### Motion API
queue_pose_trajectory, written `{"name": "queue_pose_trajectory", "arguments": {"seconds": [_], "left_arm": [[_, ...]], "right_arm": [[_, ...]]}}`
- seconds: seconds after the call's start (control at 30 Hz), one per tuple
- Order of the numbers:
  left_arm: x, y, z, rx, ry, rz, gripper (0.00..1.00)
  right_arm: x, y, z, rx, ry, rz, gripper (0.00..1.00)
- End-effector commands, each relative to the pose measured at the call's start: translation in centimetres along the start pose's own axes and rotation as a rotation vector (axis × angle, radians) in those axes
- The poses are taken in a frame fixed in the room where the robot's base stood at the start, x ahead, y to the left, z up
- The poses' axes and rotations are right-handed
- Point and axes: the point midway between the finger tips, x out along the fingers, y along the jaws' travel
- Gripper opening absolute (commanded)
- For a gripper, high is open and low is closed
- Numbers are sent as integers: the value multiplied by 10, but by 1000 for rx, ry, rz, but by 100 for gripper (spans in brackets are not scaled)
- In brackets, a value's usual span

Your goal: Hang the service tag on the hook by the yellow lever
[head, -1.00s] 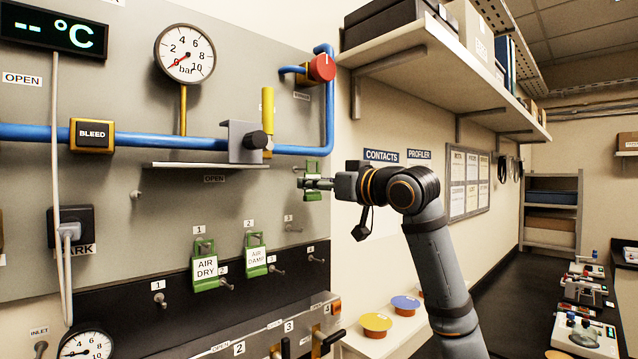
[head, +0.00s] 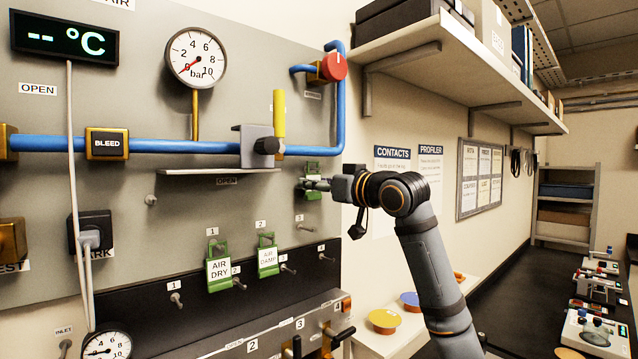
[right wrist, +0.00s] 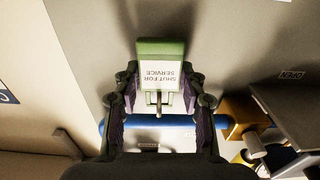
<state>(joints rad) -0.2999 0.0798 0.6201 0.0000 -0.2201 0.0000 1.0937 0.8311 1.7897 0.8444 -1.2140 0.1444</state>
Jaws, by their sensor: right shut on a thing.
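My right gripper (head: 322,184) is shut on the green and white service tag (head: 313,168), right of and below the yellow lever (head: 279,113). In the right wrist view the tag (right wrist: 160,73) reads "SHUT FOR SERVICE" upside down, between the fingers of the gripper (right wrist: 160,108). A short grey peg-like part (right wrist: 158,104) shows at the tag's edge; I cannot tell whether the tag is on it or apart from it. My left gripper is not in view.
Two green tags, "AIR DRY" (head: 219,268) and another (head: 268,258), hang on the panel's lower pegs. A narrow ledge (head: 215,171) and blue pipe (head: 190,146) lie left of the gripper. A loaded shelf (head: 450,60) juts out above my arm.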

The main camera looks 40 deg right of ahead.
Motion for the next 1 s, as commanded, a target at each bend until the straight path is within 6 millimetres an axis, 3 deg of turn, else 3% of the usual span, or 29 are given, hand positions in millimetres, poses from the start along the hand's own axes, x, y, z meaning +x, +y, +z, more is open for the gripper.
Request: {"name": "queue_pose_trajectory", "arguments": {"seconds": [0.73,0.77,0.93,1.0], "left_arm": [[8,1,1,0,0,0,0],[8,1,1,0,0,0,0],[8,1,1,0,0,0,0],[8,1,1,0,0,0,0]], "right_arm": [[-2,0,8,0,0,0,0],[-2,0,8,0,0,0,45],[-2,0,8,0,0,0,68],[-2,0,8,0,0,0,68]]}}
